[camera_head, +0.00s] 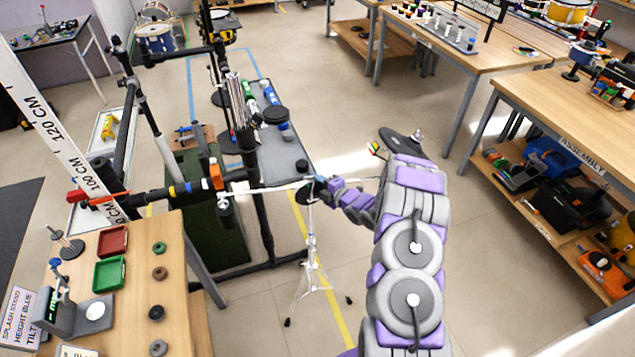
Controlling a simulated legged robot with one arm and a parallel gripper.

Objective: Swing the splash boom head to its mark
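A chrome tripod stand (311,255) stands on the floor at the centre. A thin silver rod (270,187) runs sideways near its top and appears to be its boom. A dark round disc (392,142) with a silver nut on top, which looks like the splash cymbal on the boom head, shows just behind my arm. Small green, yellow and red marks (375,149) sit at its left edge. My gripper (318,187) is at the top of the stand, by the rod and a black fitting. Its fingers are too small and overlapped to tell whether they grip. My arm hides part of the boom.
A black rack (260,225) with coloured bands and a height ruler (70,155) stands to the left. A wooden table (130,290) with red and green trays is at lower left. Benches with shelves (570,110) line the right. Floor right of the stand is clear.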

